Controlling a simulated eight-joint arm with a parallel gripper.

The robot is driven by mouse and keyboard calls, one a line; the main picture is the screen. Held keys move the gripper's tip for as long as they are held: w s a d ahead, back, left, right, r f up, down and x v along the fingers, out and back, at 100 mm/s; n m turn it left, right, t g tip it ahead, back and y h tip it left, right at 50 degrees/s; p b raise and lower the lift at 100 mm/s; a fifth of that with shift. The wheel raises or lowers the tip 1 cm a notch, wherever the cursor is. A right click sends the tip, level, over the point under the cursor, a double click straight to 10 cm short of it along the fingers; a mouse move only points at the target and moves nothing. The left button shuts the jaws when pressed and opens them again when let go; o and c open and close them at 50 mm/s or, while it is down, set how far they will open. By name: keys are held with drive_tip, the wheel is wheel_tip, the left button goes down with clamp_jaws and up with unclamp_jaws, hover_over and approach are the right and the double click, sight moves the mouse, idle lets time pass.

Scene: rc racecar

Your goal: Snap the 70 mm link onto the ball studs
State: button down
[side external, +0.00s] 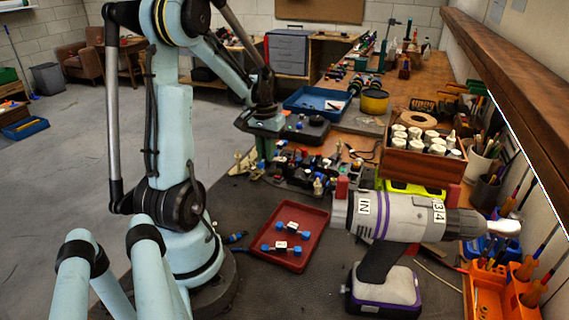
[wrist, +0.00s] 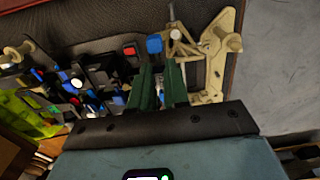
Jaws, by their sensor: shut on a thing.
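My gripper (side external: 265,156) is low over the left end of the car chassis (side external: 300,170). In the wrist view my gripper's green fingers (wrist: 159,72) are shut on a narrow piece, apparently a link, mostly hidden between them. A blue end (wrist: 154,43) shows just beyond the fingertips. Two other links with blue ends and white labels, an upper one (side external: 293,227) and a lower one (side external: 281,246), lie in the red tray (side external: 313,254); their labels are too small to read. I cannot pick out the ball studs for sure, nor whether the held piece touches them.
A cream suspension part (wrist: 215,60) stands right beside my fingers in the wrist view. A large drill (side external: 400,225) stands on the bench right of the tray. Behind the chassis are a wooden box of white bottles (side external: 420,160) and a blue tray (side external: 318,103).

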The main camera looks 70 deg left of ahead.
drive_tip(key=shift+f, duration=0.8)
drive_tip(key=c, duration=1)
unclamp_jaws()
drive_tip(key=shift+c, duration=0.2)
drive_tip(key=shift+r, duration=0.15)
wheel_tip(320, 180, up, 12)
